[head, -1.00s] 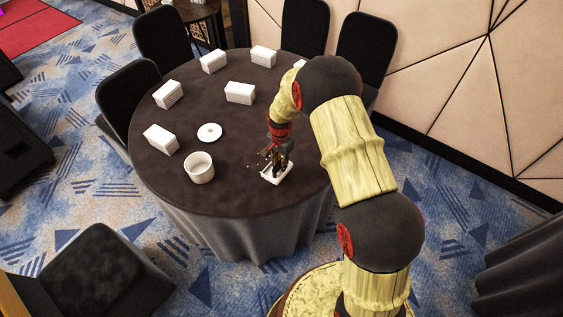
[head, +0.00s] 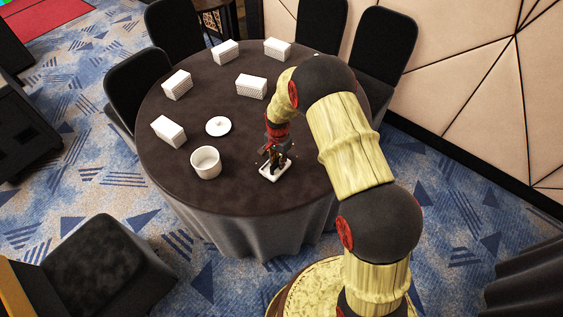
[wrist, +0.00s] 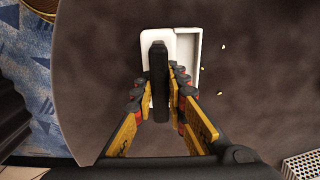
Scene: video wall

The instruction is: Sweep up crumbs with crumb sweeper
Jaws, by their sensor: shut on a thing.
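The crumb sweeper shows in the wrist view as a white flat body (wrist: 187,42) with a black handle (wrist: 158,65). In the head view its white base (head: 269,174) sits at the right front part of the round table (head: 225,85). My gripper (head: 277,157) points down over it. In the wrist view my gripper (wrist: 159,88) is shut on the black handle, one finger on each side. Several small pale crumbs (wrist: 219,67) lie on the dark cloth just right of the white body. The sweeper's underside is hidden.
A white pot (head: 206,165) stands left of the sweeper, with a white lid (head: 218,126) behind it. Several white boxes (head: 251,87) stand towards the table's left and far sides. Dark chairs (head: 138,82) ring the table. A panelled wall (head: 480,100) is at the right.

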